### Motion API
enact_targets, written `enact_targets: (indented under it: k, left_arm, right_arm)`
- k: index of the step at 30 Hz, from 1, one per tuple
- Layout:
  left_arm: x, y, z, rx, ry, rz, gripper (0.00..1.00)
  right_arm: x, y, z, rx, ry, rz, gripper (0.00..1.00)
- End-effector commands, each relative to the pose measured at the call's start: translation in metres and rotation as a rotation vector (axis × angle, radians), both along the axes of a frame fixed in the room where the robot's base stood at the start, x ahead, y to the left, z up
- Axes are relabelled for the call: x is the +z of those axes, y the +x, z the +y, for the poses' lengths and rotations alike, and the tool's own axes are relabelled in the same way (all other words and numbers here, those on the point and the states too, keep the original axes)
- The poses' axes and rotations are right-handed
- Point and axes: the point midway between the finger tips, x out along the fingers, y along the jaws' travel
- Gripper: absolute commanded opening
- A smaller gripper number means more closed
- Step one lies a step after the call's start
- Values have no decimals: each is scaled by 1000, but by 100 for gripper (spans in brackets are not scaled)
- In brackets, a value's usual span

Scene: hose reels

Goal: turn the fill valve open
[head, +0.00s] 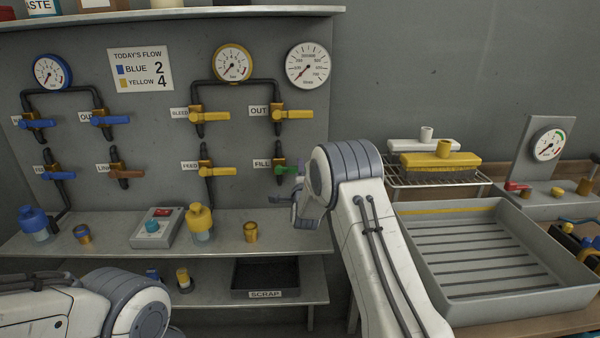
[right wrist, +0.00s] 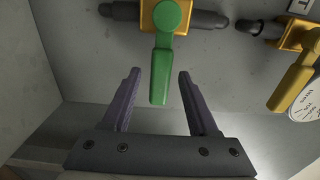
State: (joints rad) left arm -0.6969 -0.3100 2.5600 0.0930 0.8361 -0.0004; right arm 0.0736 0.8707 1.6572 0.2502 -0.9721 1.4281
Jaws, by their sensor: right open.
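The fill valve has a green lever handle (head: 288,170) on a brass body, on the panel beside the FILL label (head: 262,163). In the right wrist view the green handle (right wrist: 164,60) points down from its brass body, crosswise to the dark pipe (right wrist: 205,20). My right gripper (right wrist: 158,85) is open, with one finger on each side of the handle's free end. No contact with the handle shows. In the head view my right gripper (head: 297,205) is partly hidden by its own arm. My left gripper is out of view; only its arm shows at the lower left.
A yellow-handled valve (head: 293,115) sits above the fill valve, and the yellow FEED valve (head: 217,173) is to its left. Below are a shelf with a brass fitting (head: 251,232) and a SCRAP tray (head: 265,293). A large grey tray (head: 500,205) stands at right.

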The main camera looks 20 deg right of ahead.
Motion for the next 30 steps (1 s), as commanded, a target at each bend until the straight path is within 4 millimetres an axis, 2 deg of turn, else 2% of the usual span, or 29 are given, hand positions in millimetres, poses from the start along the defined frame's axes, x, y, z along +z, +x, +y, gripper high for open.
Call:
enact_targets:
  k: [6,7,11,12,30]
  left_arm:
    - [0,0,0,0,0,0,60]
    - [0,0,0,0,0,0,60]
    - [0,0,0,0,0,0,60]
    - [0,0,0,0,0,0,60]
    - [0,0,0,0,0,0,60]
  right_arm:
    - [0,0,0,0,0,1,60]
    - [0,0,0,0,0,1,56]
    - [0,0,0,0,0,0,6]
    - [0,0,0,0,0,0,0]
    - [-1,0,0,0,0,1,0]
